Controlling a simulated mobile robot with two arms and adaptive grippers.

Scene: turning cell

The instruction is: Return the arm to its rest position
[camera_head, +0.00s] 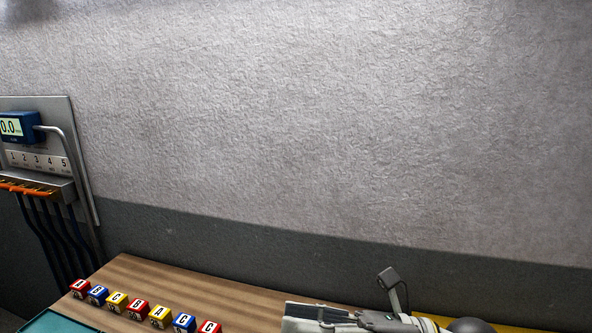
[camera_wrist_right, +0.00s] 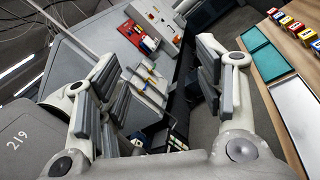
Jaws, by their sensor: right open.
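My right gripper (camera_wrist_right: 155,68) is in the right wrist view. Its two grey-padded fingers stand wide apart, one at the left and one right of centre, with nothing held between them. It is clear of the wooden table (camera_wrist_right: 270,98), whose edge runs down the right side of that view. My left gripper is in neither view. In the head view, grey jointed parts (camera_head: 385,320) show at the bottom edge, right of centre; I cannot tell whether they are mine.
Several lettered cubes (camera_head: 137,308) stand in a row on the table (camera_head: 240,292). A teal tray (camera_head: 58,325) lies in front. A wall panel (camera_head: 75,130) with a display and cables is at left. A grey surface (camera_wrist_right: 85,58) with a red item (camera_wrist_right: 140,38) lies beyond the fingers.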

